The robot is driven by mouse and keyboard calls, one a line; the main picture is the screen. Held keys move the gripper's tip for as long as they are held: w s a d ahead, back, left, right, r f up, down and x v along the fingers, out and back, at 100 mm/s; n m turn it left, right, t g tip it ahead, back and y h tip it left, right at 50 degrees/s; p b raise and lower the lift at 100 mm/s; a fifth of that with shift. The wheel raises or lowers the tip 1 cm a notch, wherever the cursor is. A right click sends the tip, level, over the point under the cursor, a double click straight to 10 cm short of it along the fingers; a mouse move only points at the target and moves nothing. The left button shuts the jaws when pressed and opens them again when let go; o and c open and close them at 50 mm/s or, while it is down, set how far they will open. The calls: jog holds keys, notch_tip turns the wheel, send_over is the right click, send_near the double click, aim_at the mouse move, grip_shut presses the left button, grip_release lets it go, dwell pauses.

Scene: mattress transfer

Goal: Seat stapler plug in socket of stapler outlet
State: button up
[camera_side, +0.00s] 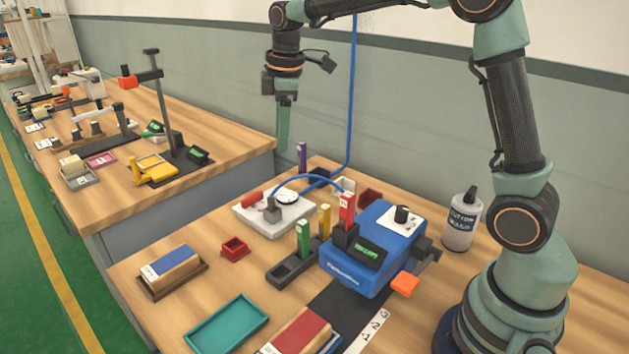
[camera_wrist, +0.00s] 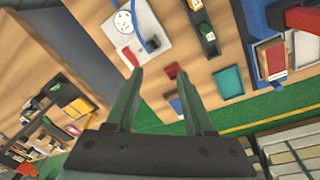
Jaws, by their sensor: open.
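In the side view, a blue machine (camera_side: 375,235), perhaps the stapler, stands on the near workbench. A thin blue cable (camera_side: 300,177) arches from behind it towards a white panel (camera_side: 297,221). A grey block (camera_side: 272,211) stands on this panel, beside a round white disc. My gripper (camera_side: 284,125) hangs high above and behind the panel, pointing down. In the wrist view its fingers (camera_wrist: 159,72) are apart and empty, and the panel (camera_wrist: 114,36) lies beyond them.
A dark rack (camera_side: 288,270) with coloured upright pieces stands beside the blue machine. A small red tray (camera_side: 235,254), a teal tray (camera_side: 228,326) and a bottle (camera_side: 460,220) are on the bench. A vertical blue cable (camera_side: 353,95) hangs along the wall.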

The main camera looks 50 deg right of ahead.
jog(key=s+m+t, duration=0.4)
jog(key=s+m, duration=0.6)
jog(key=s, duration=0.8)
jog(key=shift+s+a+r+m, duration=0.25)
jog(key=shift+s+a+m, duration=0.05)
jog(key=shift+s+a, duration=0.05)
